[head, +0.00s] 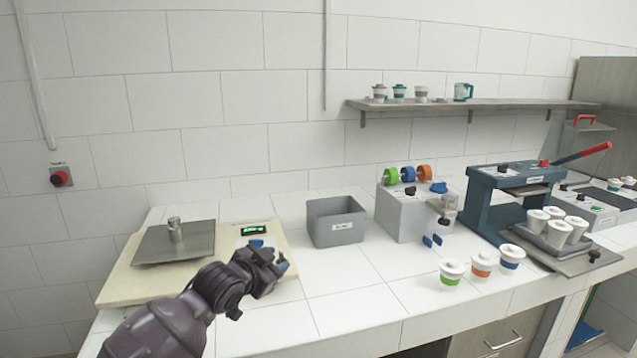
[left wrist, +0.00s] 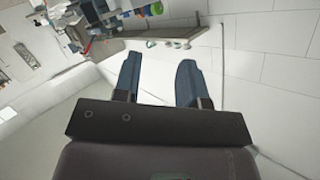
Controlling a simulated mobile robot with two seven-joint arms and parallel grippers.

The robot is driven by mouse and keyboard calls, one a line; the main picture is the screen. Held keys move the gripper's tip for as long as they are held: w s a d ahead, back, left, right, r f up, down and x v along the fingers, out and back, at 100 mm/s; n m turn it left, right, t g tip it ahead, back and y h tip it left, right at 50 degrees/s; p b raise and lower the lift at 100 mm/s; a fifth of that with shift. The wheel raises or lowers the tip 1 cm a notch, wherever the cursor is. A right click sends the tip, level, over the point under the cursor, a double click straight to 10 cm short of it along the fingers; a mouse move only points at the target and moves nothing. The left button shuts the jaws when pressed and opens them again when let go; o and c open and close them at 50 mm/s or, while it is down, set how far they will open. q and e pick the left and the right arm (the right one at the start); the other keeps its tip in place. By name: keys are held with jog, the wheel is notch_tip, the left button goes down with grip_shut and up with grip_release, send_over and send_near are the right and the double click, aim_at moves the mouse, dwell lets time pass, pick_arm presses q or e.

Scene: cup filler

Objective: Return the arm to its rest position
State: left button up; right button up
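My left arm comes in from the lower left of the head view. Its gripper (head: 284,262) is over the counter, in front of the scale's green display and left of the grey bin. In the left wrist view the two blue-grey fingers (left wrist: 160,82) stand apart with nothing between them, so the gripper is open and empty. My right gripper is not in view.
A scale (head: 115,279) with a metal plate (head: 160,247) lies left of the gripper. The grey bin (head: 335,232), a dispenser (head: 405,215), three lidded cups (head: 481,265) and a blue press (head: 490,205) stand to the right. Counter between bin and front edge is clear.

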pick_arm(q)
jog(key=s+a+f+n+y, duration=0.2)
jog(key=s+a+f, duration=0.4)
jog(key=s+f, duration=0.3)
jog(key=s+a+f+n+g+y, duration=0.1)
jog(key=s+a+f+n, duration=0.3)
jog(key=s+f, duration=0.6)
jog(key=s+a+f+n+y, duration=0.3)
jog(key=s+a+f, duration=0.5)
jog(key=s, duration=1)
jog(key=shift+s+f+n+y, duration=0.4)
jog(key=shift+f+y, duration=0.2)
jog(key=shift+f, duration=0.05)
jog(key=shift+d, duration=0.1)
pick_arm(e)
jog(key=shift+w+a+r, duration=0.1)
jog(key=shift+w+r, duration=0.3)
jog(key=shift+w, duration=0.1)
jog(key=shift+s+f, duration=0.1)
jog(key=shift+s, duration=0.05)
